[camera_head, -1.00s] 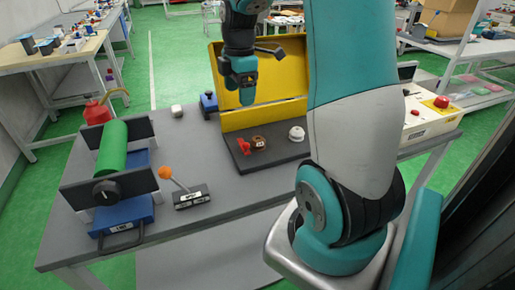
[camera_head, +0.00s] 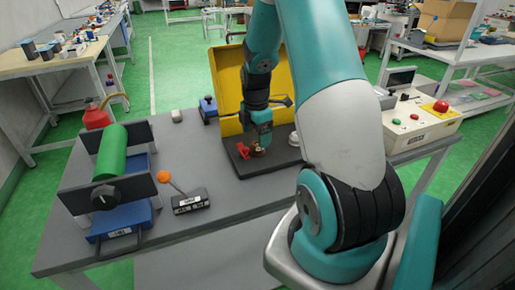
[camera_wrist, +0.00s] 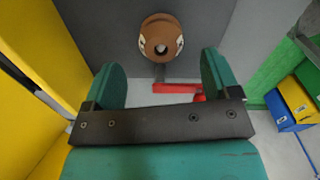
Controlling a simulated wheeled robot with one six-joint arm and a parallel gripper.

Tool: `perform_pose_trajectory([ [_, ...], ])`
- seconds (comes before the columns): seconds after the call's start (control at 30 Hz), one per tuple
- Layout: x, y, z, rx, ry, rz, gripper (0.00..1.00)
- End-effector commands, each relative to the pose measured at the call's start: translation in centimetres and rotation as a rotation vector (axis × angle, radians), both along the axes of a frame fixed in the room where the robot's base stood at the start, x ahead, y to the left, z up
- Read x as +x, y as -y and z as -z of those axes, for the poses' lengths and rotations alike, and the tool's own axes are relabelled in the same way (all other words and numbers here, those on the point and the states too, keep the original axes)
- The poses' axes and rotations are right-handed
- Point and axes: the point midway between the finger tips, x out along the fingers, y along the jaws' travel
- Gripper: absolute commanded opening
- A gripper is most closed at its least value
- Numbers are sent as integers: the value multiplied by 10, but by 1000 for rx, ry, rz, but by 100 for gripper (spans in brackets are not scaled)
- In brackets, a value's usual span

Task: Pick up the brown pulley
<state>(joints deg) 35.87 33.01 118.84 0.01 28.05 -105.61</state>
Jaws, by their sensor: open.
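The brown pulley (camera_wrist: 161,38) is round with a dark central hole and pale patches on its sides. In the wrist view it sits on the dark grey board, just beyond my two green fingers. My gripper (camera_wrist: 162,76) is open and empty, with the pulley roughly centred ahead of the gap. In the head view my gripper (camera_head: 262,143) is low over the dark board (camera_head: 272,162) and covers most of the pulley (camera_head: 258,153).
A yellow upright panel (camera_head: 228,92) stands behind the board. A white round knob (camera_head: 294,138) is to the right. A control box with buttons (camera_head: 425,120) stands farther right. At left are a green roller (camera_head: 110,152) and an orange-knobbed lever (camera_head: 165,177).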

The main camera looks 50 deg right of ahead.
Motion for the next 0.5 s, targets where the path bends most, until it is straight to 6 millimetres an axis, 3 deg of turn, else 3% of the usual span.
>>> perform_pose_trajectory([
  [0.3,-4,4,44,2,-3,0,82],
  [0.5,-3,4,47,0,-1,0,82],
])
